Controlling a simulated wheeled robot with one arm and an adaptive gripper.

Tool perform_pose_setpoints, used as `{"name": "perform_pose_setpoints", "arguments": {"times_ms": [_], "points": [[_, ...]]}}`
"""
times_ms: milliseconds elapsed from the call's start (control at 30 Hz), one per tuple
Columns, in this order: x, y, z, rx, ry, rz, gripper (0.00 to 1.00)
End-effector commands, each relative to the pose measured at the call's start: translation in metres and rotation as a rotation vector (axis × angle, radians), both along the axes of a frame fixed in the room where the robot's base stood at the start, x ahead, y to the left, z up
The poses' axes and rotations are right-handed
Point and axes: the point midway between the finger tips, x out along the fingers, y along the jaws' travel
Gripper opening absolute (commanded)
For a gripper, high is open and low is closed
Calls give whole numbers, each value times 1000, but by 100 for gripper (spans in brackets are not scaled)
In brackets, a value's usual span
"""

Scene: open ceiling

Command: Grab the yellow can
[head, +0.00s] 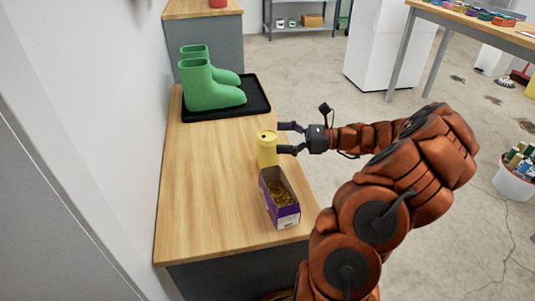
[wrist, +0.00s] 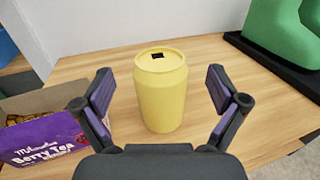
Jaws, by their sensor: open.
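The yellow can (head: 267,149) stands upright on the wooden bench top, just behind a purple box in the head view. In the wrist view the yellow can (wrist: 162,92) is centred ahead, with a dark opening in its top. My gripper (head: 290,138) is open, coming in from the right at the can's level. In the wrist view my gripper (wrist: 160,95) has its two purple-padded fingers on either side of the can, with a visible gap on each side. The can's lower far side is hidden.
The open purple tea box (head: 281,200) stands close in front of the can and shows at left in the wrist view (wrist: 45,138). Green boots (head: 208,90) stand on a black tray (head: 258,106) behind. A white wall (head: 105,110) runs along the left. The bench's front left (head: 195,220) is clear.

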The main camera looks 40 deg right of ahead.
Motion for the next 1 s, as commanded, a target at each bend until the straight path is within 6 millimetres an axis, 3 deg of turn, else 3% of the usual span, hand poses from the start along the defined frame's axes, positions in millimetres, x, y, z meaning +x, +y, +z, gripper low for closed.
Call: {"name": "perform_pose_setpoints", "arguments": {"times_ms": [300,533,1000], "points": [[24,31,-4,0,0,6,96],[25,32,-2,1,1,4,96],[25,32,-2,-1,1,4,50]]}}
